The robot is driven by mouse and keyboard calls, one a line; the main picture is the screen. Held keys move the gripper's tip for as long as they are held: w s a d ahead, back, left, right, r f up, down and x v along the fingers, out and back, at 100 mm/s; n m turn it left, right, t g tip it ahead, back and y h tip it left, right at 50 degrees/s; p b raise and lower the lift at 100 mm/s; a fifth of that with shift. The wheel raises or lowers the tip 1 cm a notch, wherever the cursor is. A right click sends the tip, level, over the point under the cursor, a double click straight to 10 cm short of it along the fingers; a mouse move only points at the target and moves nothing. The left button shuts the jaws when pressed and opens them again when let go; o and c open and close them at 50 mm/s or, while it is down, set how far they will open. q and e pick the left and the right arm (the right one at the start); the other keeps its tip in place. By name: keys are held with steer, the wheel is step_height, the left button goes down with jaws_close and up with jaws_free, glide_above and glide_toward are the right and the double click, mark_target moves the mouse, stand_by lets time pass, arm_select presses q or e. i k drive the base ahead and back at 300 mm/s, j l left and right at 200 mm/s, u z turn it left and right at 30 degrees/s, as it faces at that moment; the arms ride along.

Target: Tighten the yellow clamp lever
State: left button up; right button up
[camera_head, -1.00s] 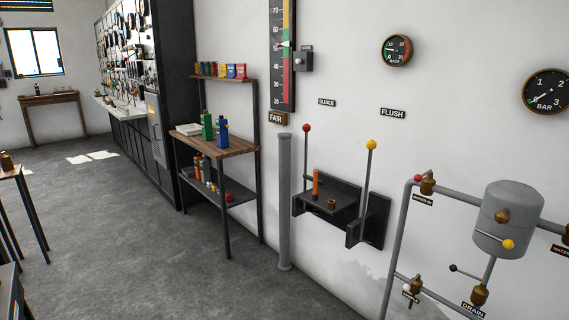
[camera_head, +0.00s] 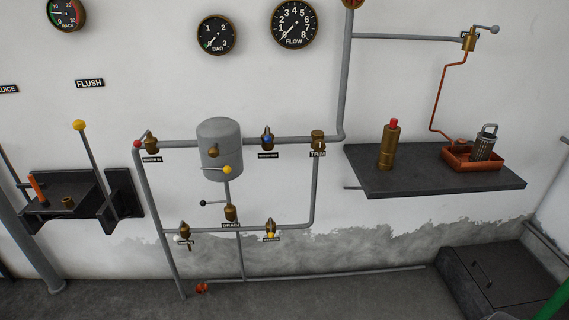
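A lever with a yellow ball end (camera_head: 227,169) sits on the lower front of the grey cylindrical tank (camera_head: 219,150), which is fitted in the pipework on the wall. I cannot tell from here how tight it is. Another yellow knob (camera_head: 79,125) tops the tall lever on the dark wall bracket at the left, below the FLUSH label. Neither of my grippers shows in the view.
A dark wall shelf (camera_head: 440,183) at the right holds a brass cylinder (camera_head: 389,147) with a red top and an orange tray (camera_head: 459,163) with a metal basket. A dark floor box (camera_head: 495,275) stands at the lower right. Pipes run close to the floor.

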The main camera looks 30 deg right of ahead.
mark_target(226, 169)
steer(key=z, duration=0.7)
steer(key=u, duration=0.3)
steer(key=i+l+u, duration=0.15)
steer(key=l+u, duration=0.15)
steer(key=i+l+u, duration=0.1)
steer(key=l+u, duration=0.55)
steer(key=i, duration=0.05)
